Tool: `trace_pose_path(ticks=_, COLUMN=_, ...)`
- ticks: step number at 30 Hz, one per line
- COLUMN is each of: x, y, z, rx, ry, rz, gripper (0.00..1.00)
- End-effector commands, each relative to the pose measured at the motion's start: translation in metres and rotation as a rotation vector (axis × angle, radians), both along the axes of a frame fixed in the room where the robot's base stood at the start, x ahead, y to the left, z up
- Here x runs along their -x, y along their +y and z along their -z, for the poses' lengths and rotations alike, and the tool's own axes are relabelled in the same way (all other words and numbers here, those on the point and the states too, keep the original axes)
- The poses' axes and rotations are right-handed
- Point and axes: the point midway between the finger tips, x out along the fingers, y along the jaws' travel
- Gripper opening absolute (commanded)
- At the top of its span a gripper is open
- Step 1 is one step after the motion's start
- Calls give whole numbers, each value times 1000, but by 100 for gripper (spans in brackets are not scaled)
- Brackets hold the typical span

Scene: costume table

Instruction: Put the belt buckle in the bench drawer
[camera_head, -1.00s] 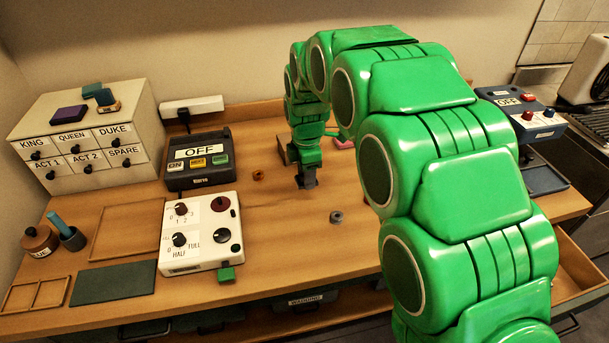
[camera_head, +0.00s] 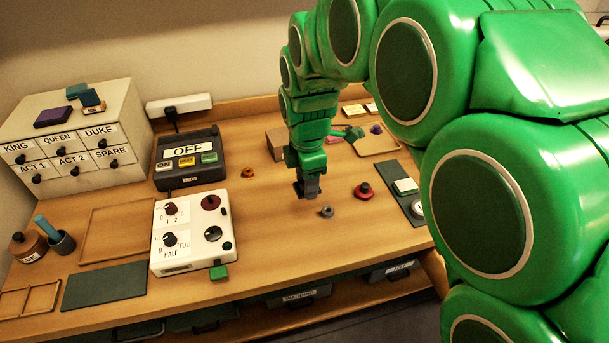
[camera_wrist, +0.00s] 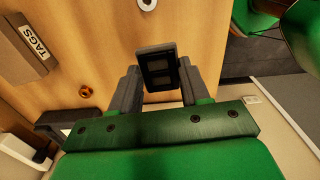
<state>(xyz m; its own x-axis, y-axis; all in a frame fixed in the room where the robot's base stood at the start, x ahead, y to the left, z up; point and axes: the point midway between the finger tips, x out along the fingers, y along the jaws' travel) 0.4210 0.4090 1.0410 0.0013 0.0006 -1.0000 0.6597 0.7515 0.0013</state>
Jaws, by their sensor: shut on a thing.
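The belt buckle (camera_wrist: 157,68), a dark rectangular frame with two openings, is between the two grey fingers of my gripper (camera_wrist: 158,76) in the wrist view. My gripper is shut on it. In the head view my gripper (camera_head: 307,188) points down over the middle of the bench, just behind a grey ring; the buckle cannot be made out clearly there. Its height above the wood is hard to judge. The open drawer at the bench's right end is not visible now; my arm covers much of that side.
A grey ring (camera_head: 327,211), an orange ring (camera_head: 248,172) and a red knob (camera_head: 364,191) lie near my gripper. A white control box (camera_head: 193,234) and the OFF panel (camera_head: 187,158) stand to the left. A wadding drawer (camera_head: 300,296) is under the front edge.

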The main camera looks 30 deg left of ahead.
Motion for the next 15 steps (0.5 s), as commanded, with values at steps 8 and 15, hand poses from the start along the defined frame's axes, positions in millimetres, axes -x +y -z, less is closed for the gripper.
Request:
trace_pose_path(ticks=8, x=4, y=-4, z=-2, rx=0, ry=0, rz=0, gripper=16)
trace_pose_path(ticks=15, x=4, y=-4, z=-16, rx=-1, ry=0, rz=0, gripper=16)
